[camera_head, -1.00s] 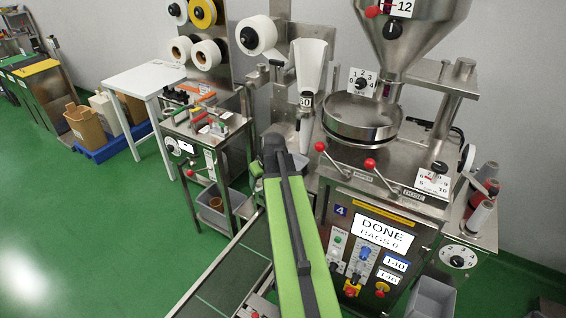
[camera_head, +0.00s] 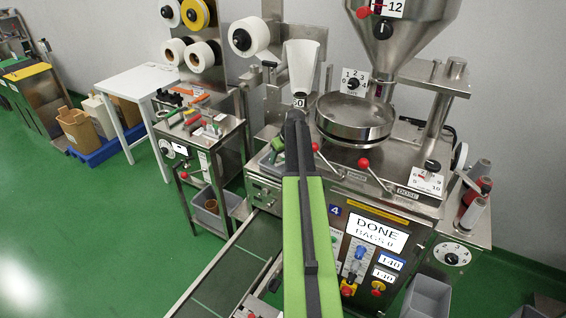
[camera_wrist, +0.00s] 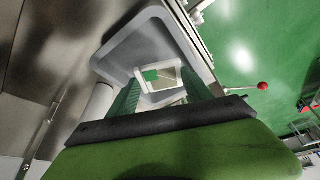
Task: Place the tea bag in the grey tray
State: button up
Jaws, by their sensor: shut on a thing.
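In the wrist view my gripper (camera_wrist: 160,99) has its two green fingers on either side of a small white tea bag (camera_wrist: 143,75) with a green tag, and is shut on it. Beyond the bag is a grey tray (camera_wrist: 116,58) with a rounded rim. The bag appears in front of the tray's opening; its height above the tray is hard to tell.
A conveyor (camera_head: 225,275) runs at the lower left. Grey bins stand at the lower right (camera_head: 428,297) and under the left bench (camera_head: 207,215). Green floor is open at left.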

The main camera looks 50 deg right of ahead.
aim_at(283, 160)
jog(key=shift+w+d, duration=0.1)
jog(key=shift+d, duration=0.2)
jog(key=f+b, duration=0.4)
jog(key=shift+d, duration=0.2)
jog(key=shift+r, duration=0.25)
jog(key=shift+f, duration=0.2)
jog(key=o, duration=1.1)
jog(key=shift+r, duration=0.1)
